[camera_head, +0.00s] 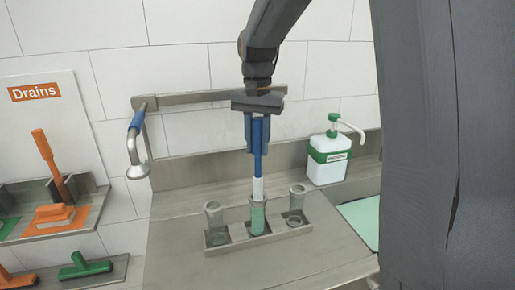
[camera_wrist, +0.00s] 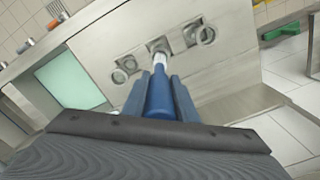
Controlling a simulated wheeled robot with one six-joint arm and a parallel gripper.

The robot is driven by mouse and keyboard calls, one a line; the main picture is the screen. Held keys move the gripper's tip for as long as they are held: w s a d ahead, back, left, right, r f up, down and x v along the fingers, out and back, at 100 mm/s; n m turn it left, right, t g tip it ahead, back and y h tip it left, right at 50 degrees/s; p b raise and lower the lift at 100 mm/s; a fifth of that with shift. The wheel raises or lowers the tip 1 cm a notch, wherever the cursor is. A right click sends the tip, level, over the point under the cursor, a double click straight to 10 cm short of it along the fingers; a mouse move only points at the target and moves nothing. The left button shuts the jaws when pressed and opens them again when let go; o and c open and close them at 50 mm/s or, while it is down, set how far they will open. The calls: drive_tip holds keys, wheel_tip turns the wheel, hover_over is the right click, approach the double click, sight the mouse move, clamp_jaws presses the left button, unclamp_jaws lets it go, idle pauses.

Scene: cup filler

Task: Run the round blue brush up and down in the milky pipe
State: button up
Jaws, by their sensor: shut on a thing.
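My gripper (camera_head: 257,132) points down and is shut on the blue handle of the brush (camera_head: 257,165). In the wrist view, the fingers (camera_wrist: 160,90) flank the blue handle (camera_wrist: 159,98). Below the handle the brush has a white section (camera_head: 257,187), which also shows in the wrist view (camera_wrist: 159,60). The brush stands upright, its lower end in the mouth of the middle pipe (camera_head: 257,217), which looks cloudy green. The brush's head is hidden or cannot be told apart inside it. Clearer grey pipes stand on the left (camera_head: 214,224) and right (camera_head: 297,205).
The pipes stand in a metal rack (camera_head: 235,240) on a steel counter (camera_head: 180,265). A white and green pump bottle (camera_head: 329,160) stands behind right. Orange and green brushes (camera_head: 85,266) lie farther left. A pale green basin (camera_head: 362,222) is at right.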

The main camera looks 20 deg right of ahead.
sight(258, 119)
drive_tip(key=shift+r, duration=3.4)
